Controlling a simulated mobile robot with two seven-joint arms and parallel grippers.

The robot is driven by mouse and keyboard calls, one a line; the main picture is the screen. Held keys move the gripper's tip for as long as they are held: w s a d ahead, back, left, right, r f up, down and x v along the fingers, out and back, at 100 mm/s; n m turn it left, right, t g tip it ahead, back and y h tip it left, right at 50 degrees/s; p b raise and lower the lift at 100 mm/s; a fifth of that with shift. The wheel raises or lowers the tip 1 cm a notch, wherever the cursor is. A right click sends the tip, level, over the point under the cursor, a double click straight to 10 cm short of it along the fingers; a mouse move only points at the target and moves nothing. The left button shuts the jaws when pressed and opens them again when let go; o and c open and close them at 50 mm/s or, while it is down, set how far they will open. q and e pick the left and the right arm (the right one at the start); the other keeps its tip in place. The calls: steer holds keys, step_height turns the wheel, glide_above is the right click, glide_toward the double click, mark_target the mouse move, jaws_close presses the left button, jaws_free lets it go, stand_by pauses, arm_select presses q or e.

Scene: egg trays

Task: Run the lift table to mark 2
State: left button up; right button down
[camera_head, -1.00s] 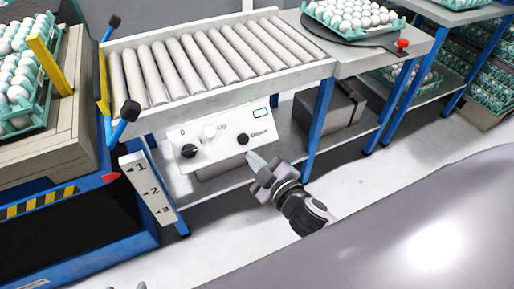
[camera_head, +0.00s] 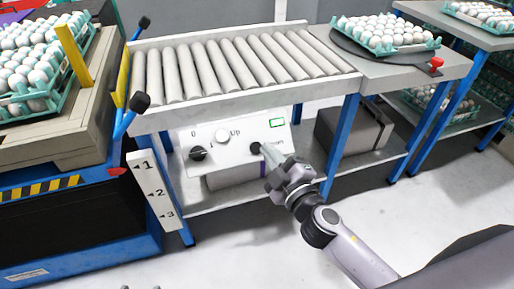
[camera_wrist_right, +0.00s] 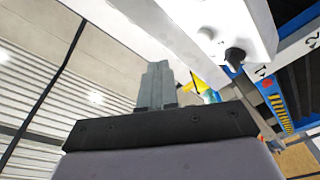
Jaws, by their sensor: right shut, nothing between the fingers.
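The lift table (camera_head: 62,150) stands at the left with egg trays on it. Its red pointer (camera_head: 117,171) is about level with mark 1, at the top of the white scale plate (camera_head: 152,190) with marks 1, 2 and 3. The control panel (camera_head: 232,158) hangs under the roller conveyor. It has a black rotary knob (camera_head: 198,153), a white Up button (camera_head: 222,135) and a black Down button (camera_head: 255,148). My right gripper (camera_head: 263,150) is shut and empty, its tips at the Down button; contact is unclear. Its fingers show in the wrist view (camera_wrist_right: 155,86). Two small tips at the bottom edge may be my left gripper (camera_head: 140,287).
The roller conveyor (camera_head: 240,100) runs above the panel, with blue legs and a lower shelf. An egg tray (camera_head: 385,48) and a red button (camera_head: 437,63) are on the table at the right. Blue levers with black knobs stand beside the lift table. The floor in front is clear.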

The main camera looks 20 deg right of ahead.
mark_target(256, 148)
arm_select(q)
steer(key=shift+m+t+h, duration=0.4)
steer(key=shift+t+h, duration=0.1)
steer(key=shift+h, duration=0.3)
steer(key=d+b, duration=0.1)
steer(key=b, duration=0.1)
steer(key=w+d+b, duration=0.1)
steer(key=d+r+b, duration=0.1)
steer(key=d+b, duration=0.1)
steer(key=shift+w+b, duration=0.3)
arm_select(e)
steer(key=w+f, duration=0.5)
steer(key=w, duration=0.1)
steer(key=shift+w+f, duration=0.2)
steer(key=shift+f, duration=0.2)
arm_select(q)
steer(key=shift+r, duration=0.1)
arm_select(e)
steer(key=shift+a, duration=0.1)
arm_select(q)
steer(key=shift+s+a+f, duration=0.1)
steer(key=shift+f, duration=0.2)
steer(key=shift+r, duration=0.2)
steer(key=shift+f, duration=0.15)
arm_select(e)
steer(key=shift+f, duration=0.1)
